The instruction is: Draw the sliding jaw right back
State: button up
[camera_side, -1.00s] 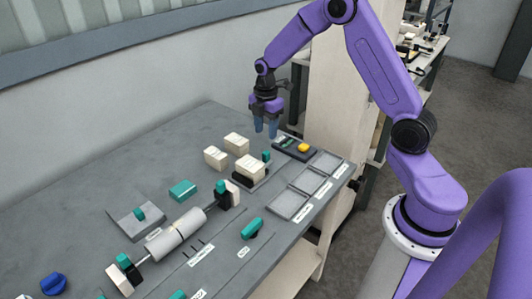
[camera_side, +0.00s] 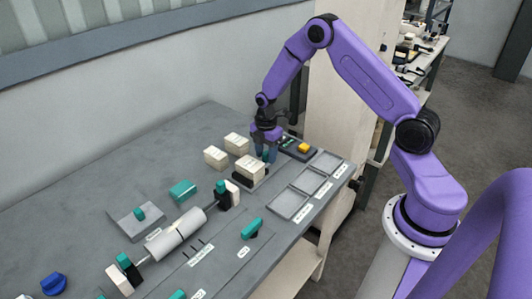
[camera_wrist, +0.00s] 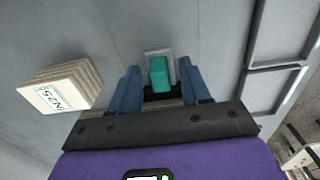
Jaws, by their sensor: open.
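A teal knob (camera_wrist: 159,75), which seems to be the sliding jaw's grip, stands on a small pale plate in the wrist view. My gripper (camera_wrist: 159,82) is open, with one blue finger on each side of the knob and no clear contact visible. In the side view my gripper (camera_side: 266,154) is low at the back of the bench, and its fingers mostly hide the knob. A cream block (camera_side: 250,166) sits on a dark base just left of the fingers. The jaw's lower part is hidden.
Two cream blocks (camera_side: 225,148) stand to the left. A dark box with a yellow button (camera_side: 304,147) is close on the right. Shallow grey trays (camera_side: 290,204) lie along the front edge. A white roller (camera_side: 175,235) on a shaft lies nearer the camera.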

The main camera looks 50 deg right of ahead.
grip_shut()
jog(key=shift+d, duration=2.95)
jog(key=shift+c, duration=0.5)
grip_release()
jog(key=shift+d, duration=0.1)
jog(key=shift+o, duration=0.5)
jog(key=shift+a+r, duration=0.1)
jog(key=shift+a, duration=0.1)
notch_tip(320, 180, up, 17)
jog(key=shift+r, duration=0.15)
